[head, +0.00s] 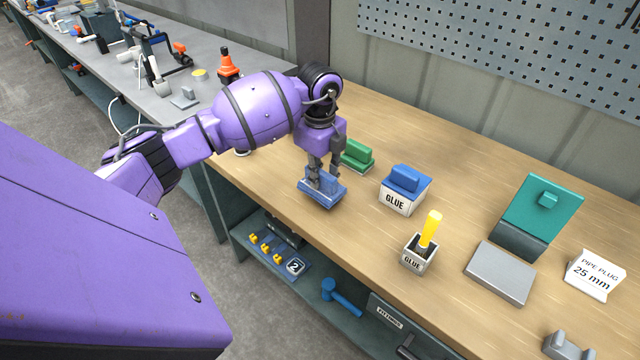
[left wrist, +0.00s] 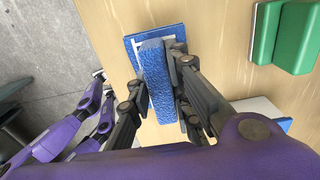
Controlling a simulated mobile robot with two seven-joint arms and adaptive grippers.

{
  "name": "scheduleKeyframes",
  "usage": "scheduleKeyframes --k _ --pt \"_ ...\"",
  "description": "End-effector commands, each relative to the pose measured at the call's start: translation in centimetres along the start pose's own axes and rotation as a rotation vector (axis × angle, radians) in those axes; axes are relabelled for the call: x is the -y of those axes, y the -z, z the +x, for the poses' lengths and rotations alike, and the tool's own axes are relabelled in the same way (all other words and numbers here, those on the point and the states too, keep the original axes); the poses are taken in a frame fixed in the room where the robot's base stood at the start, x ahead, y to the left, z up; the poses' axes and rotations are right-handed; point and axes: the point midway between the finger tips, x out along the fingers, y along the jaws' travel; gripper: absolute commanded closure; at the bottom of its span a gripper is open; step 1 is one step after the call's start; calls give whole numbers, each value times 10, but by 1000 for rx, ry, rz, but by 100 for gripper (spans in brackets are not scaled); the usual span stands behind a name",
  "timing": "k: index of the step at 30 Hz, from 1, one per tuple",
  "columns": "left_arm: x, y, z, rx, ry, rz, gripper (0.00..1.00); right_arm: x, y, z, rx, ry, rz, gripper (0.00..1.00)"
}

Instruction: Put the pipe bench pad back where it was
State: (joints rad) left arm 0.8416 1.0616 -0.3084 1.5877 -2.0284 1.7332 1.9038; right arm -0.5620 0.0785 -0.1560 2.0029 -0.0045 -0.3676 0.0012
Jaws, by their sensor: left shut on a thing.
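My left gripper (head: 322,180) is shut on the raised block of a blue pad (head: 322,193), which I take to be the pipe bench pad. The pad is near the front edge of the wooden bench (head: 270,190). In the left wrist view the fingers (left wrist: 158,95) clasp both sides of the blue block (left wrist: 154,70), above a flat blue base with white lines showing beside the block. I cannot tell whether the pad touches the bench. My right gripper is not in view.
A green pad (head: 357,156) lies behind the held pad. A GLUE pot with a yellow handle (head: 418,254) and a grey slab (head: 500,273) stand to the right.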

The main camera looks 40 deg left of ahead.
Motion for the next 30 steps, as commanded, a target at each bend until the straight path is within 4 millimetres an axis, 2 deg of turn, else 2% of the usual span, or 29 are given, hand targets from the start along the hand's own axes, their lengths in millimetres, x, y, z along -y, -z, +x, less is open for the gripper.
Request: scheduleKeyframes --k 6,18,19,23,30 --pt "1 -1 30 -1 -1 -1 100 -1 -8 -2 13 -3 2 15" --pt "1 -1 36 1 -1 -1 100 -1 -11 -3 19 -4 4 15" --pt "1 -1 36 1 -1 -1 79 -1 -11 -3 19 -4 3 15" --pt "1 -1 36 1 -1 -1 63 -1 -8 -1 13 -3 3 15" --pt "1 -1 36 1 0 -1 63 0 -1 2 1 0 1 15"
